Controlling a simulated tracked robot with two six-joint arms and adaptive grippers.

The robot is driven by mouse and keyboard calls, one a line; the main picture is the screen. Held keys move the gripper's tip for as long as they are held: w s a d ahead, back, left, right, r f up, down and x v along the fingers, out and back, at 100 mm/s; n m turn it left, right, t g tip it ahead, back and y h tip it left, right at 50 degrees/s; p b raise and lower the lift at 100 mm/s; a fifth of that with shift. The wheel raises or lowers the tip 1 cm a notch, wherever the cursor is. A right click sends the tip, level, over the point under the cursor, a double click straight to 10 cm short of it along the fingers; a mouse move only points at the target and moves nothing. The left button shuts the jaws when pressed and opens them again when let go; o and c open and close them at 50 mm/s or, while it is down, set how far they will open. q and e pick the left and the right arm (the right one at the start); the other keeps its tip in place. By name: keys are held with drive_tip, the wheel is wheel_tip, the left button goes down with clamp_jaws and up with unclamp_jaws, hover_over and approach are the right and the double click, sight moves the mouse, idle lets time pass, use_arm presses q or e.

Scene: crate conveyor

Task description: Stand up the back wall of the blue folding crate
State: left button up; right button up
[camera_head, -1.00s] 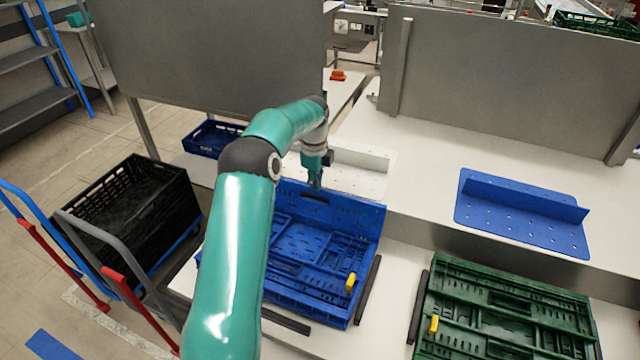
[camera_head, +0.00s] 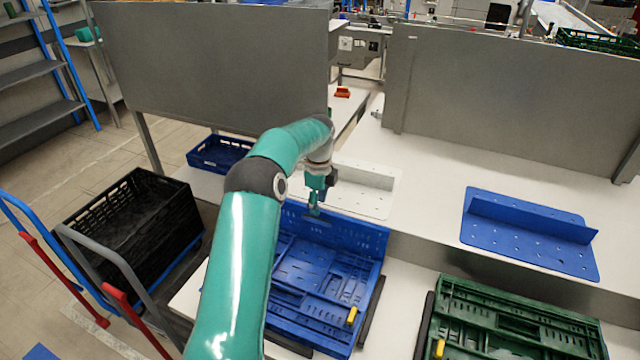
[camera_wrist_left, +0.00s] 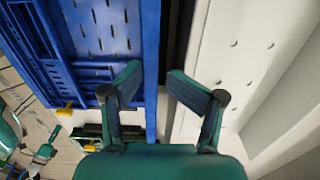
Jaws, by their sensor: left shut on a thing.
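The blue folding crate (camera_head: 318,322) lies on the white table in the head view, with folded panels inside and a yellow latch at its front right. Its back wall (camera_head: 358,238) stands up along the far side, looking about upright. My left gripper (camera_head: 314,208) is at the top edge of this wall, near its middle, and is shut on it. In the left wrist view the fingers (camera_wrist_left: 155,82) sit on both sides of the wall's blue edge (camera_wrist_left: 151,50). My arm hides the crate's left part. My right gripper is not in view.
A white angled bracket (camera_head: 372,180) lies just behind the back wall. A blue bracket (camera_head: 530,230) lies on the ledge to the right. A folded green crate (camera_head: 520,307) is at the front right. A black crate (camera_head: 135,225) stands on a cart at left.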

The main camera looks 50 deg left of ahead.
use_arm(q)
wheel_tip(320, 180, up, 10)
drive_tip(key=shift+f, duration=0.25)
idle(0.8)
